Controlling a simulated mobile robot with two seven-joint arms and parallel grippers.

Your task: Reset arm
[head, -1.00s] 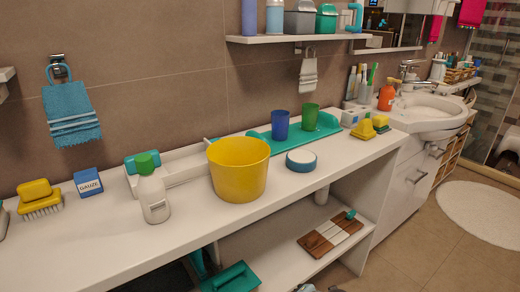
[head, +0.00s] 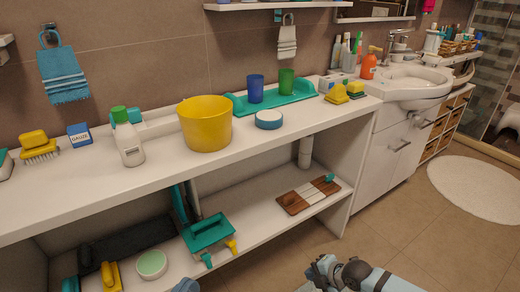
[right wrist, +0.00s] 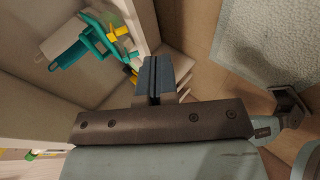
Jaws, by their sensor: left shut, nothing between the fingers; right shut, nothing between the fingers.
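My right gripper (right wrist: 158,62) shows in the right wrist view with its two dark blue-grey fingers together and nothing between them. In the head view my right arm (head: 385,280) comes in at the bottom right, with its dark end (head: 322,268) above the floor in front of the lower shelf. It appears clear of the furniture. I cannot make out my left gripper. A small blue-grey piece shows at the bottom edge left of centre, too cut off to identify.
The white counter (head: 70,190) holds a yellow bucket (head: 205,124), a white bottle (head: 128,145) and several other items. The floor (head: 430,235) at right is open.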

